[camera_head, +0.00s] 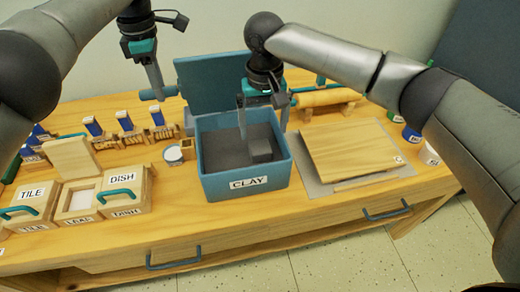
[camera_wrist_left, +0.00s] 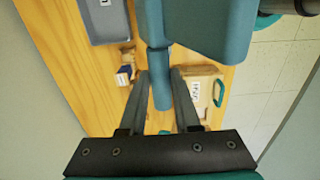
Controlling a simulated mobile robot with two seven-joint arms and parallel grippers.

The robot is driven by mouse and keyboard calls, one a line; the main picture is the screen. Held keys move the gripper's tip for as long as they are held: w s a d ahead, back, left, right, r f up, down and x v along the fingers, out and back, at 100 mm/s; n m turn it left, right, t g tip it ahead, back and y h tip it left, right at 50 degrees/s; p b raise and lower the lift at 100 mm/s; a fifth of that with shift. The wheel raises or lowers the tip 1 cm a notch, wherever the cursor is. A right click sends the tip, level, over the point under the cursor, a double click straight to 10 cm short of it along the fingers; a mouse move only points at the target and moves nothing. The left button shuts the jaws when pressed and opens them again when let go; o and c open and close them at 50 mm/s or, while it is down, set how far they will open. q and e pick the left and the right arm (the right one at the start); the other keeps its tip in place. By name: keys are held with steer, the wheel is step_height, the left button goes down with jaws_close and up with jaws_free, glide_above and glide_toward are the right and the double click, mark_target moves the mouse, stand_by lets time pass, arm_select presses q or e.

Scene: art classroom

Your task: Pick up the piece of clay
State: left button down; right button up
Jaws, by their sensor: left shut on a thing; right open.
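The blue bin labelled CLAY (camera_head: 245,185) stands open in the middle of the table. A grey block of clay (camera_head: 261,150) lies inside it. The bin's blue lid (camera_head: 208,85) stands raised behind it, also seen in the left wrist view (camera_wrist_left: 215,25). My left gripper (camera_head: 155,88) is shut on the lid's teal handle, which shows between its fingers (camera_wrist_left: 160,92). My right gripper (camera_head: 262,112) points down over the bin, fingers apart, with the clay below and between them. Whether a finger touches the clay cannot be told.
A wooden board (camera_head: 350,148) on a grey mat lies right of the bin, with a rolling pin (camera_head: 327,97) behind it. Wooden boxes labelled TILE (camera_head: 30,205) and DISH (camera_head: 123,190) stand left. A small white cup (camera_head: 173,155) and several blue-topped tools (camera_head: 94,127) are nearby.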

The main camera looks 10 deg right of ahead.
mark_target(261, 152)
steer(key=shift+w+a+f, duration=0.1)
steer(key=shift+a+f, duration=0.1)
steer(key=shift+f, duration=1.55)
steer(key=shift+a+f, duration=0.15)
steer(key=shift+f, duration=1.55)
jaws_close()
